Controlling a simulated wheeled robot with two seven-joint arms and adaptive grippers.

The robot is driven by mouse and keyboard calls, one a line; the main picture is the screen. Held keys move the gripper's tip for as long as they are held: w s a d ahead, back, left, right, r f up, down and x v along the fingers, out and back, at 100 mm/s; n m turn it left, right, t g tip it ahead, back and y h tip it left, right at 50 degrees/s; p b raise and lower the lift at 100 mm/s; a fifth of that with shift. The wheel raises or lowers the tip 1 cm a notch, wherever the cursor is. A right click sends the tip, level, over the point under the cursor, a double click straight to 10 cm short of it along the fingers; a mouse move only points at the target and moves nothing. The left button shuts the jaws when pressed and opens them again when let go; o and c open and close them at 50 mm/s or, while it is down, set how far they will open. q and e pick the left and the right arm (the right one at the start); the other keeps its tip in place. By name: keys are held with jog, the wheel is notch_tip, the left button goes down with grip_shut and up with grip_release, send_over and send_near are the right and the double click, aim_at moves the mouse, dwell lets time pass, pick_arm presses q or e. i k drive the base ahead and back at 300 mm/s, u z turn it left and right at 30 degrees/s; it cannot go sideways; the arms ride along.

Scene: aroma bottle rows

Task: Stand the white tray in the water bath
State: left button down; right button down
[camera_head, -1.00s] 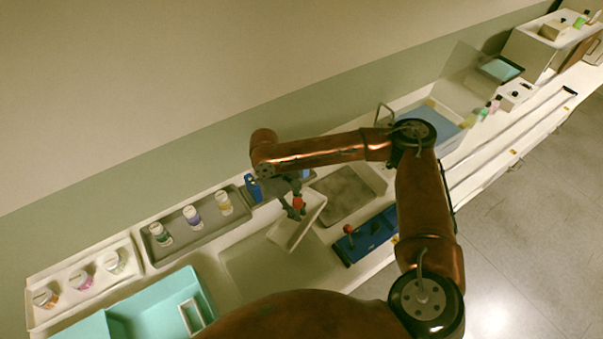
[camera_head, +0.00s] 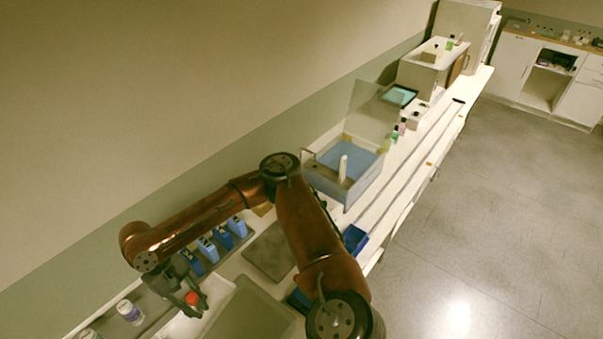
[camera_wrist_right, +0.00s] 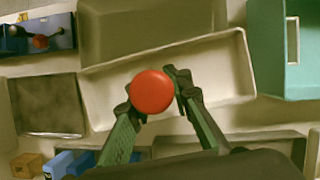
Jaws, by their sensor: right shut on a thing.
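My right gripper (camera_head: 190,292) is shut on a red knob (camera_head: 192,298), at the lower left in the head view. In the right wrist view the fingers (camera_wrist_right: 155,95) close around the red knob (camera_wrist_right: 152,91). The white tray (camera_wrist_right: 222,68) lies directly below it there; whether it is lifted is hard to tell. In the head view the tray (camera_head: 214,289) shows only in part behind the gripper. The water bath (camera_head: 325,183) stands at the middle, lid raised, blue inside, with a white upright piece (camera_head: 343,168) in it. My left gripper is not in view.
Several blue containers (camera_head: 207,250) stand behind the arm. A dark flat plate (camera_head: 270,251) lies between the tray and the bath. A blue rack (camera_head: 355,239) is near the front edge. A teal box (camera_wrist_right: 290,85) is beside the tray in the wrist view.

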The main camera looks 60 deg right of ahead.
aim_at(347, 175)
jog(key=u, duration=2.05)
jog(key=k, duration=1.7)
jog(key=z, duration=2.45)
